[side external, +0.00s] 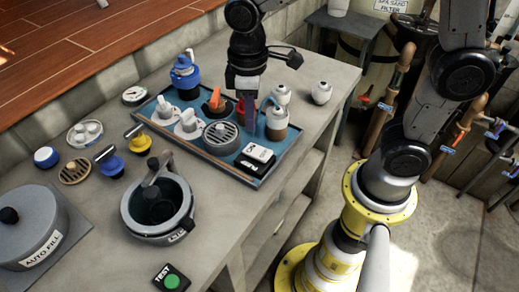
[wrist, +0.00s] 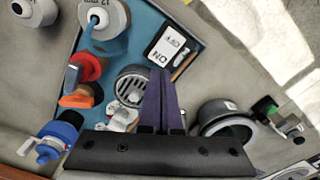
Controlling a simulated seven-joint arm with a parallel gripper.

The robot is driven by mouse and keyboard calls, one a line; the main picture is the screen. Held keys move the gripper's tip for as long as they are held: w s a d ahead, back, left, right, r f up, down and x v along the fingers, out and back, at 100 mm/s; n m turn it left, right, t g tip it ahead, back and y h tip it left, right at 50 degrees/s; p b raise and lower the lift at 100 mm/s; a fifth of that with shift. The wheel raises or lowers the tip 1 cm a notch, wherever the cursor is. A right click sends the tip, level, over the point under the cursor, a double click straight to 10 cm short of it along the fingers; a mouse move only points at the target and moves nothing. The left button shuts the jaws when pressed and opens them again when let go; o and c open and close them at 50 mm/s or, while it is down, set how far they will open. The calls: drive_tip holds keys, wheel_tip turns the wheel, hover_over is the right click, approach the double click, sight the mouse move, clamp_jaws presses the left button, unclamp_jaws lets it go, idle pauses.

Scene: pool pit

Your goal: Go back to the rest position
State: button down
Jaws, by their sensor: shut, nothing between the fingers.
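My gripper (side external: 248,118) points down over the blue tray (side external: 215,164) on the grey bench. Its purple fingers are together with nothing between them; they also show in the wrist view (wrist: 160,74). The fingertips appear above the tray between a grey round grate (side external: 221,137) and a bottle-like part (side external: 277,122) with a blue band. I cannot tell the exact height above the tray. In the wrist view, the grate (wrist: 131,87) lies just left of the fingers and the ON/OFF switch plate (wrist: 171,47) lies beyond the tips.
The tray holds several parts, including a blue valve (side external: 184,72) and an orange-handled part (side external: 214,103). A grey pot (side external: 157,210), a larger AUTO FILL lid (side external: 35,232) and a TEST button (side external: 171,280) stand in front and left. Pipes with valves (side external: 397,85) stand at right.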

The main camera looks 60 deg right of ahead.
drive_tip(key=shift+r, duration=0.25)
drive_tip(key=s+d+r+m+t, duration=0.2)
drive_tip(key=s+d+r+t, duration=0.1)
drive_tip(key=d+r, duration=0.35)
drive_tip(key=s+d+m+t, duration=0.2)
drive_tip(key=s+d+m, duration=0.1)
drive_tip(key=s, duration=0.7)
drive_tip(key=shift+m+t, duration=0.3)
drive_tip(key=shift+m, duration=0.2)
drive_tip(key=shift+d+r, duration=0.1)
